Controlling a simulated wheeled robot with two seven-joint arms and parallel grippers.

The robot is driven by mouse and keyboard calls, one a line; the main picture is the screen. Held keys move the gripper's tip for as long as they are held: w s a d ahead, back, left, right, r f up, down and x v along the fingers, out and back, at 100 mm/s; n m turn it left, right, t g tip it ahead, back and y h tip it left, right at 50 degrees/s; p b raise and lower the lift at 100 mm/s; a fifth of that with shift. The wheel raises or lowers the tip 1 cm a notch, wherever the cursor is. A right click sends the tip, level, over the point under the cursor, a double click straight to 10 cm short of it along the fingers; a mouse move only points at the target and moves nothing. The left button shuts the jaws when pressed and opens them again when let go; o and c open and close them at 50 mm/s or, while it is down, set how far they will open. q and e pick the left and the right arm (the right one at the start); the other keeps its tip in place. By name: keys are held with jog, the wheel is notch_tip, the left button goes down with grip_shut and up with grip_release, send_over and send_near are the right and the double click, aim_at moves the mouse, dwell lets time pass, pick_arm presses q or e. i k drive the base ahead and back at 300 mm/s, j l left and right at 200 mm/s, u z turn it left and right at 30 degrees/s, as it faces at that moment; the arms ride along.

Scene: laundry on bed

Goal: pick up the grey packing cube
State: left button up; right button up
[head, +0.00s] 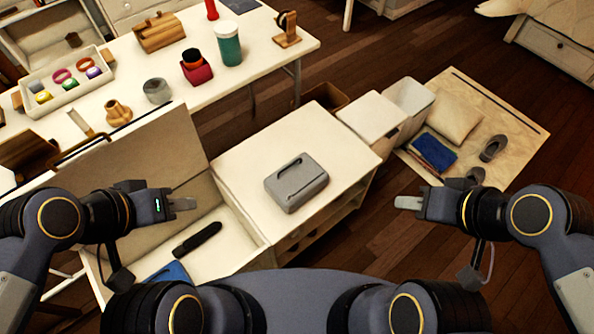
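The grey packing cube (297,183) is a small rounded grey case with a dark handle loop or slot on top. It lies flat on the white top of a low cabinet (250,158), in the middle of the head view. My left gripper (184,204) is to the left of the cube, over an open box-like compartment. My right gripper (408,202) is to the right, over the floor beyond the cabinet's side.
An open case (150,150) with its raised lid stands left of the cabinet, holding a dark object (197,239) and a blue item (170,272). White bins (372,115) adjoin the cabinet at right. A cluttered table (262,55) stands behind. The cabinet top around the cube is clear.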

aim_at(302, 177)
jog(key=j+u, duration=0.15)
jog(key=u, duration=0.2)
jog(key=k+j+u, duration=0.1)
jog(key=u, duration=0.3)
jog(key=j+u, duration=0.35)
